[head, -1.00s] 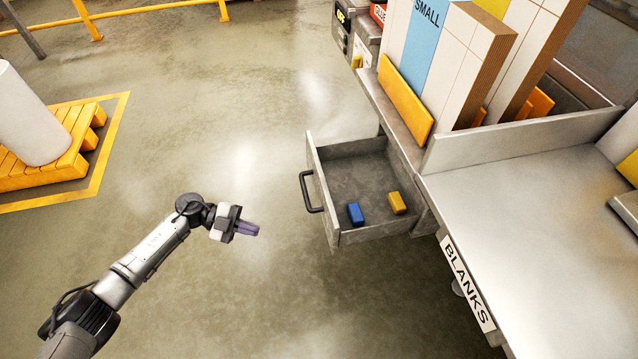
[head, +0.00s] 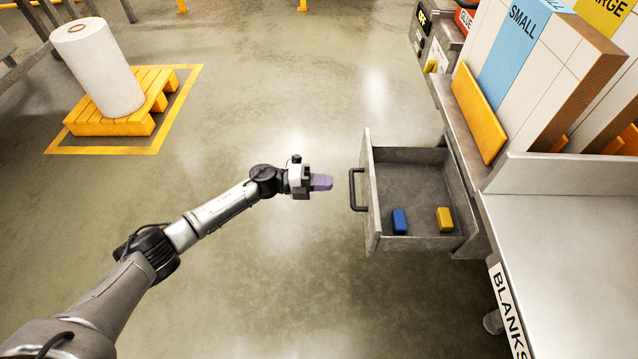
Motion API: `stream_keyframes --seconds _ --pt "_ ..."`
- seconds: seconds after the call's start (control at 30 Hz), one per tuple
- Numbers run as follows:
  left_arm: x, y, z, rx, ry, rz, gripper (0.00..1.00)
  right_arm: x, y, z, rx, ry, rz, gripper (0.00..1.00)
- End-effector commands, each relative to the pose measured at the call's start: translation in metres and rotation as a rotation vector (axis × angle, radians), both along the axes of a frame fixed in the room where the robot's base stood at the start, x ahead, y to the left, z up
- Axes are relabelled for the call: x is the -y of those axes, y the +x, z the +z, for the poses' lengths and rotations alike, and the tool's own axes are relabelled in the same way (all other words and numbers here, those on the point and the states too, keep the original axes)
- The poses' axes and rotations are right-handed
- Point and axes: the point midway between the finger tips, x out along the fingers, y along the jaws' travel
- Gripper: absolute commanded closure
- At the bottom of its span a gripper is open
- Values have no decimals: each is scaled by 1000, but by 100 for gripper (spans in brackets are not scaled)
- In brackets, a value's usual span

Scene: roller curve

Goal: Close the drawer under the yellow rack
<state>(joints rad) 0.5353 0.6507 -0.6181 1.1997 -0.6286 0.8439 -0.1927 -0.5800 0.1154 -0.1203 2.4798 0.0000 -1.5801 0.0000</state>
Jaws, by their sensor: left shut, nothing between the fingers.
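The grey metal drawer (head: 410,183) stands open under the rack, pulled out to the left. Its dark handle (head: 357,189) is on the left-facing front panel. A blue block (head: 399,221) and a yellow block (head: 444,219) lie inside it. The yellow rack part (head: 478,112) is an upright board at the edge above the drawer, in front of white panels. My left gripper (head: 321,182) is shut and empty, pointing right at the handle, a short gap to the left of it and apart from it. My right gripper does not show.
A metal table labelled BLANKS (head: 565,250) stands right of the drawer. Panels marked SMALL (head: 520,45) rise behind the yellow board. A white roll (head: 97,68) stands on a yellow pallet (head: 110,123) at the upper left. The floor left of the drawer is clear.

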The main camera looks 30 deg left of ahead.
Motion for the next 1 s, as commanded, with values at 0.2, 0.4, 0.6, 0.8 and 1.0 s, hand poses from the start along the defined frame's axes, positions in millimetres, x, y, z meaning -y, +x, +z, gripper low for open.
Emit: stream_keyframes --seconds 0.2,0.4,0.6,0.8,1.0 --pt "38 21 -3 1 -3 -2 100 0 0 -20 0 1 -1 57" --pt "63 36 -2 1 -2 -2 100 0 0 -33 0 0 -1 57" --pt "78 45 -1 0 -1 -1 100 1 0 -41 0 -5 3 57" --pt "84 48 0 0 -1 -1 100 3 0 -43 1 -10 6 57" --pt "84 48 0 -1 0 -1 100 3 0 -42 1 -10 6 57"
